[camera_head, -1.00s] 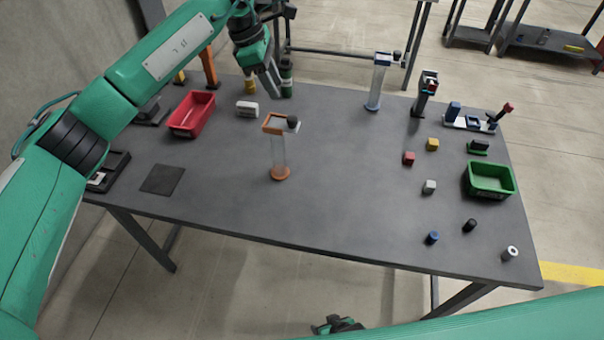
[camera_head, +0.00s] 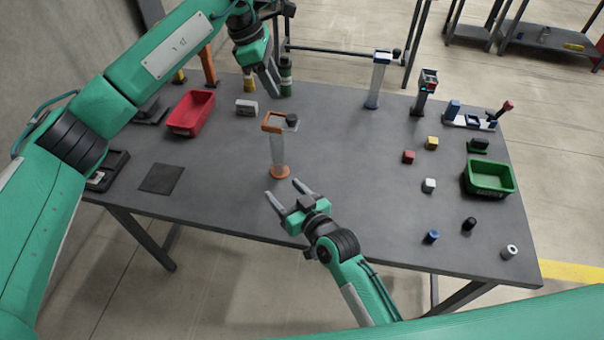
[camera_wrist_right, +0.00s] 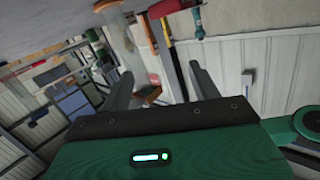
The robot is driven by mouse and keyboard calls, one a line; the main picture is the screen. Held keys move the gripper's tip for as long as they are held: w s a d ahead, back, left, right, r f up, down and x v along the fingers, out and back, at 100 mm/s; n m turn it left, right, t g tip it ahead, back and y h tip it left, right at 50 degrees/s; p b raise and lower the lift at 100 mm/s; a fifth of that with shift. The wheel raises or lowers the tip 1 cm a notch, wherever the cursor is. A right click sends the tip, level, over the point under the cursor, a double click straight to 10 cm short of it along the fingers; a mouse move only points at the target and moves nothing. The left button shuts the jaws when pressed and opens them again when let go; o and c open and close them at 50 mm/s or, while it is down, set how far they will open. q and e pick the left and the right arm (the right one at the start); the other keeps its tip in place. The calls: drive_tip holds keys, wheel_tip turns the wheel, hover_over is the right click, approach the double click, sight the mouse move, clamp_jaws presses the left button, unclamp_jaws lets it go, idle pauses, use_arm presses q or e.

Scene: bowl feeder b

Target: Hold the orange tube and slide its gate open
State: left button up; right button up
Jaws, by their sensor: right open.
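The orange tube (camera_head: 278,152) stands upright on the table, a clear tube with an orange base (camera_head: 279,172) and an orange top frame (camera_head: 272,122). A dark knob (camera_head: 291,119) sits at the right of the top frame. My right gripper (camera_head: 283,190) is open and empty, just in front of the tube's base in the head view, its fingers pointing towards it. In the right wrist view the clear tube (camera_wrist_right: 120,40) shows beyond the fingers. My left gripper (camera_head: 272,85) is behind the tube, near a dark green cylinder; its finger gap is unclear.
A red bin (camera_head: 191,113) and a white block (camera_head: 246,107) stand left of the tube. A blue-topped tube (camera_head: 376,85) stands at the back. Several small blocks and a green bin (camera_head: 489,179) are on the right. The table's middle is clear.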

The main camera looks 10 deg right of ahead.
sight(280, 144)
drive_tip(key=w+d+r+t+h, duration=0.1)
drive_tip(key=w+d+r+t, duration=0.1)
drive_tip(key=w+d+r, duration=0.15)
drive_tip(key=x, duration=0.9)
drive_tip(key=f+x, duration=0.1)
drive_tip(key=x, duration=0.3)
drive_tip(key=shift+w+d, duration=0.2)
drive_tip(key=shift+w, duration=0.15)
drive_tip(key=shift+c, duration=0.2)
